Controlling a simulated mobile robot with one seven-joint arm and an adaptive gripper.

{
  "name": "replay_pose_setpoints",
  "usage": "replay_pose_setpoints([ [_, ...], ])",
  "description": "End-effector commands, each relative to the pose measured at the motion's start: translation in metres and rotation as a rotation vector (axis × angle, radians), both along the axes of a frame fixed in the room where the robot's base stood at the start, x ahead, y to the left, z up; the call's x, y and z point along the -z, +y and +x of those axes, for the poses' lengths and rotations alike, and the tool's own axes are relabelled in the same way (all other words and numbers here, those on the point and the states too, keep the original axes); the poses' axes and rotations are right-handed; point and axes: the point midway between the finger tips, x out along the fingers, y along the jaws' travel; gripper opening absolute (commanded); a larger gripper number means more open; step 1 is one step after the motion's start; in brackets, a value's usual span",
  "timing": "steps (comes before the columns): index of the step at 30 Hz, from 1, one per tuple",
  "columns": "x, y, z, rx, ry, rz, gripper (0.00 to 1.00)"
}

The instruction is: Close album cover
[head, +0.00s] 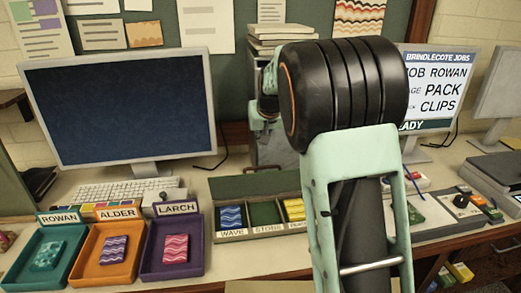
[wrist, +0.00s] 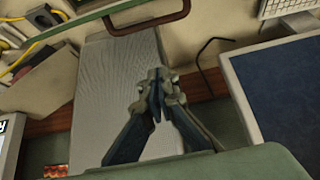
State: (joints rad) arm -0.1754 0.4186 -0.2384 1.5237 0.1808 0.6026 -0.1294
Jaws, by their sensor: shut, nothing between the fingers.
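My gripper (wrist: 157,92) is shut and empty in the wrist view, its fingertips together in front of a pale grey, textured flat surface (wrist: 110,75). I cannot tell whether it touches that surface. In the head view my arm's black joint and pale green link cover the centre right and hide much behind them. No album is clearly recognisable. A dark, flat, book-like thing (head: 496,167) lies at the right edge of the table in the head view; I cannot tell whether it is the album or how its cover stands.
Teal (head: 18,279), orange (head: 82,272) and purple (head: 154,270) trays hold patterned pieces at the front left. A dark monitor (head: 120,105) and keyboard (head: 122,190) stand behind. A compartment box (head: 262,184) lies mid-table. A stack of books (head: 281,32) stands at the back.

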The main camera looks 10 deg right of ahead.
Motion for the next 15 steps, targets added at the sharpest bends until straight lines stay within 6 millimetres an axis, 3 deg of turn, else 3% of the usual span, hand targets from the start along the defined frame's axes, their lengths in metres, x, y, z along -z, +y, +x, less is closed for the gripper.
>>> replay_pose_setpoints([
  [15,0.071,0.0,0.049,0.0,0.004,0.001,0.0],
])
